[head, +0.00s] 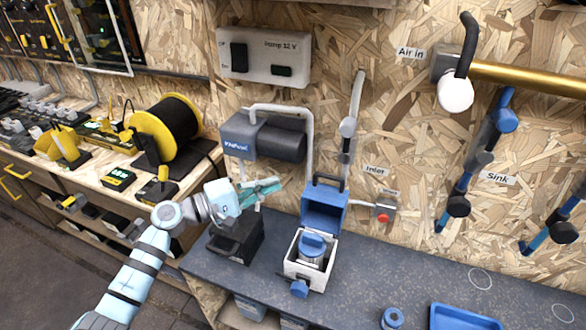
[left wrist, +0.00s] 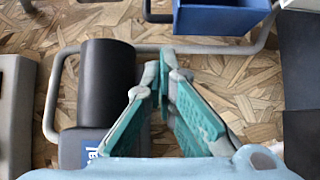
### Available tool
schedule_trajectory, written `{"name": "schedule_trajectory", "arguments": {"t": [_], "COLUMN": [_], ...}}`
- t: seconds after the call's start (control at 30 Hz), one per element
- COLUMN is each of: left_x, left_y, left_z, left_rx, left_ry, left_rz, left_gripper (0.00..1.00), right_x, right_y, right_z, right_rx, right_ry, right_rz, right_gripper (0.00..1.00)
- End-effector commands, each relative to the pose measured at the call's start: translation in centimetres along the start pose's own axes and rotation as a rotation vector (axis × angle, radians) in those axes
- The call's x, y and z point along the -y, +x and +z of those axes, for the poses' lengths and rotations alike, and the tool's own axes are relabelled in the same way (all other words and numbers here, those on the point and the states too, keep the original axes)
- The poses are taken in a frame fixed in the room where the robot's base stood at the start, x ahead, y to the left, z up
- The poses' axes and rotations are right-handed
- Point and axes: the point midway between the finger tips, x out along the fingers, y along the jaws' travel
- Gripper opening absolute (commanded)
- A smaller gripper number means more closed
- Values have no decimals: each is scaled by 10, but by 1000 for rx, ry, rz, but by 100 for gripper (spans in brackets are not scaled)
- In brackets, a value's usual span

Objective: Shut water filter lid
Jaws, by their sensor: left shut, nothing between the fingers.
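The water filter is a white box (head: 297,268) on the dark counter, with a blue canister (head: 312,247) inside. Its blue lid (head: 325,207) stands raised open at the back of the box, against the wall side. The blue lid (left wrist: 225,18) also shows at the top of the left wrist view. My left gripper (head: 276,184) is shut and empty, to the left of the lid and apart from it in the head view. Its teal fingers (left wrist: 163,68) meet at the tips in the left wrist view. My right gripper is not in view.
A grey pump with a black motor (head: 283,139) hangs on the wall above my left gripper. A black box (head: 237,238) stands left of the filter. A grey pipe (head: 351,120) runs down behind the lid. A blue tray (head: 460,319) lies at the right front.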

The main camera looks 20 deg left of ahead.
Motion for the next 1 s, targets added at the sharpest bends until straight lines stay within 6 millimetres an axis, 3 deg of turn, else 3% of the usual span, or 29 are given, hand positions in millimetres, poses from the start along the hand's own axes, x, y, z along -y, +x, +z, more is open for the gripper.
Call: {"name": "schedule_trajectory", "arguments": {"t": [0.2,0.5,1.0], "left_x": [-1,0,0], "left_y": [39,87,94], "left_z": [2,1,2], "left_rx": [5,3,3], "left_ry": [-2,-1,2], "left_rz": [4,1,1], "left_gripper": [0,0,0], "right_x": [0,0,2], "right_y": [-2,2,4], "right_z": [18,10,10], "right_rx": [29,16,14], "right_ry": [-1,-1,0], "right_rz": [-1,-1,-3], "right_gripper": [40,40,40]}}
